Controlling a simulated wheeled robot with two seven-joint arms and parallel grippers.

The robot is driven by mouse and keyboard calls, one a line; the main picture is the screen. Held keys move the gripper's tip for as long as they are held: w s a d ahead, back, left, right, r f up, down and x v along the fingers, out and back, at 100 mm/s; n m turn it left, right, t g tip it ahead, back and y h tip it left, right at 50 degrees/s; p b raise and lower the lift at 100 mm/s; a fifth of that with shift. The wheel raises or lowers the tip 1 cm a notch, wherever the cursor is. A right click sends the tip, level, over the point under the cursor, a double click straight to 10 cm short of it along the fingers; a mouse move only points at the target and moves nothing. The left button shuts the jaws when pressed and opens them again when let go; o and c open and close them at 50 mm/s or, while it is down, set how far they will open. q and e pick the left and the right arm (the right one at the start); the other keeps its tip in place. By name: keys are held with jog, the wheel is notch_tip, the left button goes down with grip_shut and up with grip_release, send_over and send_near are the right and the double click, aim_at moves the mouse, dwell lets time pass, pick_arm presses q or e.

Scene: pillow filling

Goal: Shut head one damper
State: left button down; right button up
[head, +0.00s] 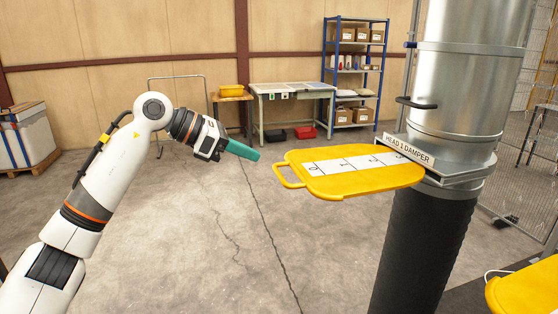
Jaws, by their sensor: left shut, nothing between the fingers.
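The head one damper (375,183) is a flat yellow slide plate with a white numbered scale strip. It sticks out to the left from a slot in the metal duct (462,95). A label (409,150) reading "HEAD 1 DAMPER" sits at the slot. The plate's loop handle (288,175) is at its left end. My left gripper (252,154) is shut and empty, with teal fingers pointing right. It appears to be a short way left of the handle and slightly higher in the picture, apart from it. My right gripper is not in view.
A black flexible hose (425,245) hangs below the duct. Another yellow piece (528,288) shows at the lower right edge. A workbench (300,92) and a blue shelf rack (327,70) stand at the back wall. The concrete floor between is clear.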

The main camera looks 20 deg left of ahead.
pick_arm(q)
jog(key=p, duration=0.3)
send_near(299, 174)
jog(key=x, duration=0.5)
jog(key=shift+w, duration=0.15)
jog(key=shift+w+d+f, duration=0.25)
jog(key=shift+d+f, duration=0.15)
